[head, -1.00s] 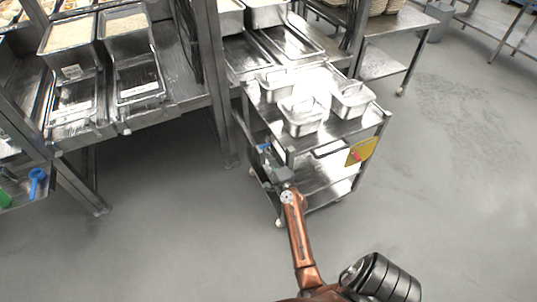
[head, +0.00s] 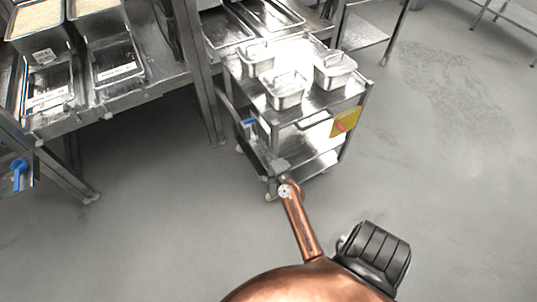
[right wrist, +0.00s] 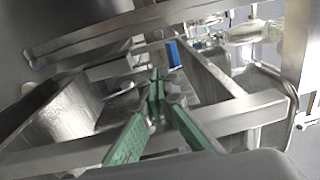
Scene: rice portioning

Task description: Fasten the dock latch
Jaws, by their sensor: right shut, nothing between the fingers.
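The dock latch cannot be made out for certain. A small blue part (head: 248,122) shows at the left side of the steel cart (head: 310,116), and a blue block (right wrist: 173,53) shows beyond my fingers in the right wrist view. My right gripper (head: 273,166) is low by the cart's near left corner, below and apart from the blue part. Its green-padded fingers (right wrist: 156,88) are shut together and empty, among steel bars. My left gripper is not in view.
The cart carries several lidded steel pans (head: 285,90) and a yellow panel (head: 345,121) on its right. A steel counter (head: 155,95) with rice pans stands on the left, a rack post (head: 196,70) beside the cart. The floor to the right is clear.

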